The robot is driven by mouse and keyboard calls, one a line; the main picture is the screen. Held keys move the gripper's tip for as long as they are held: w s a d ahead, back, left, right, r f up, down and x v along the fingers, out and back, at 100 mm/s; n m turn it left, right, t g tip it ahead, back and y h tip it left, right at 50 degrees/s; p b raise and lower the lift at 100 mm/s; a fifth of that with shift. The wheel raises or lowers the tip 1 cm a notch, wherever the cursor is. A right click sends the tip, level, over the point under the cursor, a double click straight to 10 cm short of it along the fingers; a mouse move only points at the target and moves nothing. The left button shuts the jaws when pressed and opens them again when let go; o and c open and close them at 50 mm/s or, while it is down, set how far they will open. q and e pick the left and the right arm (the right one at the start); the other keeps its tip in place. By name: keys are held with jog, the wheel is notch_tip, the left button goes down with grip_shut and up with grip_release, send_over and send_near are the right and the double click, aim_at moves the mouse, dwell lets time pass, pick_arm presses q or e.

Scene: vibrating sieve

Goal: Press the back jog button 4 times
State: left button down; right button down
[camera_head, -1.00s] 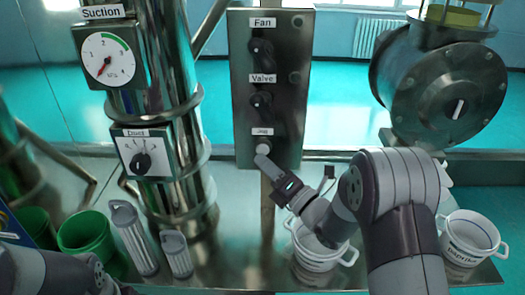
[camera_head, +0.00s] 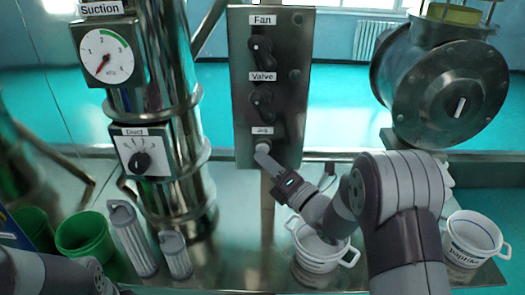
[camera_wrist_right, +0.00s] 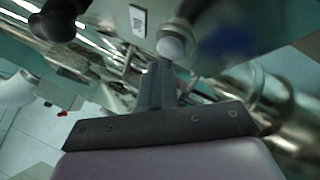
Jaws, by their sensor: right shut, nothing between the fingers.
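The Jog button (camera_head: 263,148) is a pale round knob under the "Jog" label, at the bottom of the grey control panel (camera_head: 240,105) in the head view. My right gripper (camera_head: 262,158) is shut and empty, its fingertips pointing up at the button. In the head view the fingertips overlap the button's lower edge. In the right wrist view the pale button (camera_wrist_right: 171,47) shows just beyond the closed fingertips (camera_wrist_right: 160,66). I cannot tell whether they touch or whether the button is pushed in. Part of my left arm shows at the lower left; its gripper is out of view.
Above the button are the Valve knob (camera_head: 262,98) and Fan knob (camera_head: 260,48). A steel column with a Suction gauge (camera_head: 107,57) and Duct dial (camera_head: 142,160) stands left. A white pot (camera_head: 317,262) sits below my right forearm; another pot (camera_head: 472,242) is at right.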

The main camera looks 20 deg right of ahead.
jog(key=shift+w+d+b, duration=0.15)
jog(key=shift+w+b, duration=0.3)
dwell(0.5)
jog(key=shift+s, duration=0.1)
jog(key=shift+s+a+b, duration=0.25)
jog(key=shift+s+b, duration=0.25)
jog(key=shift+s, duration=0.3)
jog(key=s+b, duration=0.1)
jog(key=s, duration=0.1)
jog(key=s+a, duration=0.1)
jog(key=s, duration=0.1)
jog(key=shift+s+a+b, duration=0.2)
jog(key=shift+s+b, duration=0.15)
jog(key=shift+s, duration=0.05)
